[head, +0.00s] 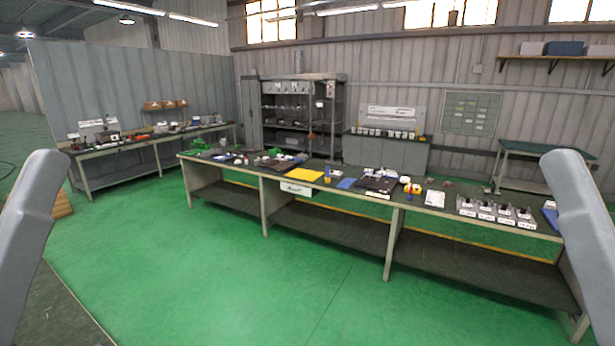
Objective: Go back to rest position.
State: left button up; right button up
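In the head view, a grey link of my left arm stands at the left edge and a grey link of my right arm stands at the right edge. Both arms are raised at the sides, apart from the benches. Neither gripper shows in the frame, so I cannot see what they hold. The long workbench (331,247) stands ahead of me across the middle and right.
A second bench (118,149) stands left, shelves (287,115) behind. The green floor (200,270) before the bench is clear.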

pick_arm(q)
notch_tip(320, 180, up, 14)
jog(key=p, duration=1.1)
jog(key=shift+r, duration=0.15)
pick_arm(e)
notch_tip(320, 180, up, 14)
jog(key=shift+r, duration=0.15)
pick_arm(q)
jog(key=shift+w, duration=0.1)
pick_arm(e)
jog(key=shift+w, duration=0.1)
